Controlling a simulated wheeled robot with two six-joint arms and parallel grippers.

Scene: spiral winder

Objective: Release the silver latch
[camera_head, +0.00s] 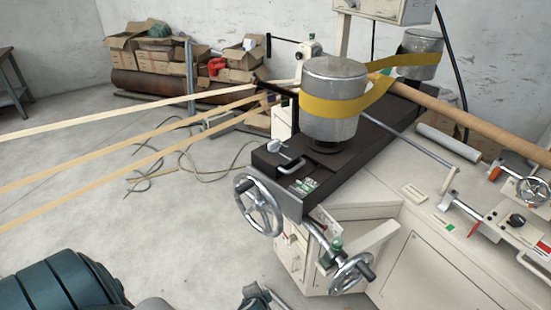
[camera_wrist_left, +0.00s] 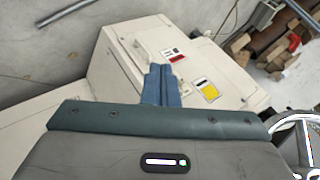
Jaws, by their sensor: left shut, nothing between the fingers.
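A small silver lever (camera_head: 276,147), which looks like the latch, sits on the near end of the dark machine block in the head view. My left gripper (camera_head: 257,297) is at the bottom edge of the head view, well below and apart from both. In the left wrist view its blue fingers (camera_wrist_left: 161,85) are shut together with nothing between them, in front of a white cabinet. The latch is not recognisable there. My right gripper is not in view.
Two silver handwheels (camera_head: 259,206) (camera_head: 352,273) stick out from the machine's near end. A grey drum (camera_head: 335,85) with a yellow belt stands on the dark block (camera_head: 350,150). Pale strips (camera_head: 120,155) cross on the left. Floor (camera_head: 130,235) at left is open.

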